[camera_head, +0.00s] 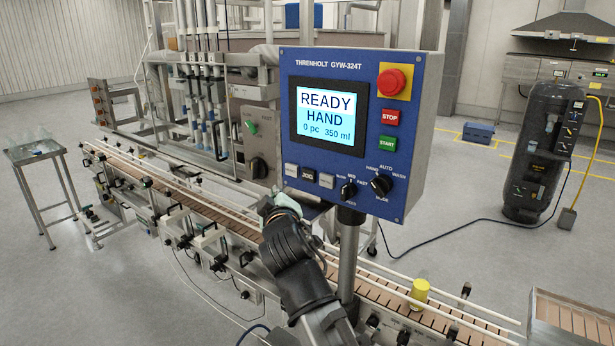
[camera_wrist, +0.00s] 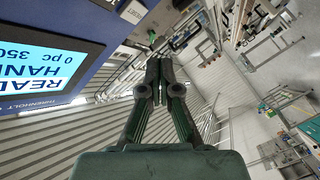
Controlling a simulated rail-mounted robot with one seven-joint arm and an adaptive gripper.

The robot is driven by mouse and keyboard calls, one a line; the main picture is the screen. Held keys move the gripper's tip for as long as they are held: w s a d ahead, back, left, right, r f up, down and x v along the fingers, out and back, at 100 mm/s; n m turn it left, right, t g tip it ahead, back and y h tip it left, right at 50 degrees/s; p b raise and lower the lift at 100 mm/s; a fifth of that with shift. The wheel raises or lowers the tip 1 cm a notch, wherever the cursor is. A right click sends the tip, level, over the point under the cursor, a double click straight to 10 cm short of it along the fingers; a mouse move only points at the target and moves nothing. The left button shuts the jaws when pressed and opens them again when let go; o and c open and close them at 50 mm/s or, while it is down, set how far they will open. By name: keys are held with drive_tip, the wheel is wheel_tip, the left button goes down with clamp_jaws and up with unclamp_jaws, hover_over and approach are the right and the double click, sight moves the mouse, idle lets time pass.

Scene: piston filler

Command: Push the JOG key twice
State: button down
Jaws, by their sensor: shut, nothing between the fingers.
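The JOG key (camera_head: 308,173) is the dark, labelled middle key in a row of three at the lower left of the blue control panel (camera_head: 425,130). A pale key (camera_head: 291,170) and another pale key (camera_head: 327,181) flank it. My gripper (camera_head: 272,197) is shut and empty, below and left of the key row; the gap in depth is hard to judge. In the wrist view my closed fingertips (camera_wrist: 158,66) point past the panel's edge. The screen (camera_head: 328,115) reads READY, HAND, 0 pc 350 ml, and shows upside down in the wrist view (camera_wrist: 40,55).
The panel also carries a red emergency button (camera_head: 391,82), STOP key (camera_head: 390,118), START key (camera_head: 387,144), small knob (camera_head: 348,190) and mode knob (camera_head: 382,185). A grey box with a knob (camera_head: 257,167) stands left.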

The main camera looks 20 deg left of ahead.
sight(302, 174)
drive_tip(key=w+p, duration=0.1)
drive_tip(key=w, duration=0.1)
drive_tip(key=w+d+p, duration=0.1)
drive_tip(key=w, duration=0.1)
drive_tip(key=w+d+p, duration=0.1)
drive_tip(key=w, duration=0.1)
drive_tip(key=shift+w+d+r, duration=0.1)
drive_tip(key=shift+d, duration=0.05)
drive_tip(key=shift+w+d+p, duration=0.2)
drive_tip(key=shift+w, duration=0.3)
drive_tip(key=shift+w+d+p, duration=0.2)
drive_tip(key=shift+w, duration=0.3)
idle(0.7)
drive_tip(key=shift+w+d, duration=0.15)
drive_tip(key=shift+w, duration=0.2)
drive_tip(key=shift+w+d+p, duration=0.15)
drive_tip(key=shift+w+p, duration=0.15)
drive_tip(key=shift+w, duration=0.1)
idle(0.7)
drive_tip(key=shift+s, duration=0.15)
drive_tip(key=shift+s+a+b, duration=0.3)
drive_tip(key=shift+s+b, duration=0.25)
drive_tip(key=shift+s, duration=0.1)
